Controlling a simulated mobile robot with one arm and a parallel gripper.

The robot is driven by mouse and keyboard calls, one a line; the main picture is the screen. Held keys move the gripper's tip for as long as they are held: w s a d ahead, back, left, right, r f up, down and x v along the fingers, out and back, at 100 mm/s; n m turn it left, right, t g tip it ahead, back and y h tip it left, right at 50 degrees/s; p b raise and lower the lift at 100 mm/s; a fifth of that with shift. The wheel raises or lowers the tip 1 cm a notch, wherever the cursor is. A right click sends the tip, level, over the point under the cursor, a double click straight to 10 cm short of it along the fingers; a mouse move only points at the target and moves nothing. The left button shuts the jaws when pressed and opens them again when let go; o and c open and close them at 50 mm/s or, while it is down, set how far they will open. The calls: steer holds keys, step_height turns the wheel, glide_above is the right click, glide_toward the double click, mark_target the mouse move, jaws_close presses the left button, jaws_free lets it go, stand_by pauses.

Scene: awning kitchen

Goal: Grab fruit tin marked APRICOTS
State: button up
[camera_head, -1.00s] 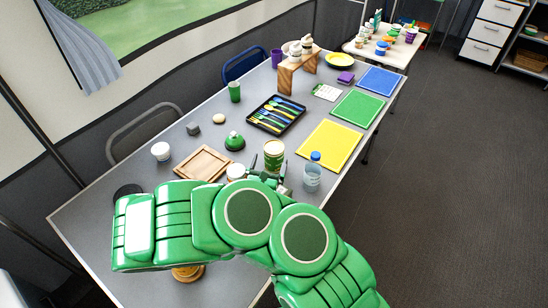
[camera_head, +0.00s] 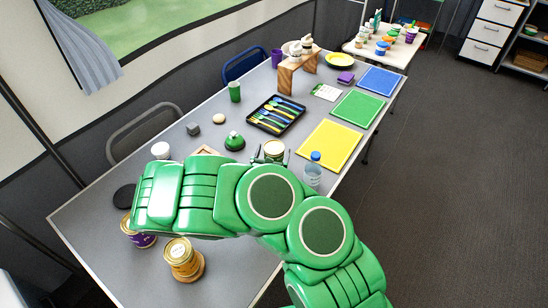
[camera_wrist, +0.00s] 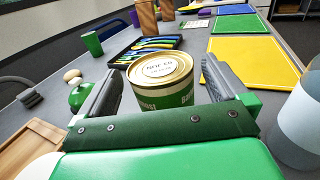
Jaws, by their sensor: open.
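A tin (camera_head: 274,149) with a gold rim, a pale printed lid and a green and white label stands upright on the grey table. It also shows in the wrist view (camera_wrist: 160,76); its label is partly hidden and I cannot read it surely as APRICOTS. My gripper (camera_wrist: 163,84) is open, with one finger on each side of this tin. I cannot tell whether either finger touches it. In the head view my green arm hides most of the gripper and the tin's lower part. Another gold-lidded tin (camera_head: 181,252) stands on a round wooden base at the near edge.
A clear bottle with a blue cap (camera_head: 313,172) stands close right of the tin. A green rounded object (camera_head: 234,142) is to its left. A cutlery tray (camera_head: 274,114) lies behind, and a yellow mat (camera_head: 330,146) at right. A purple-labelled tin (camera_head: 139,236) stands at near left.

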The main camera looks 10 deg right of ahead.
steer(key=shift+x, duration=1.4)
steer(key=c, duration=1.3)
steer(key=shift+r, duration=0.1)
steer(key=shift+r, duration=5)
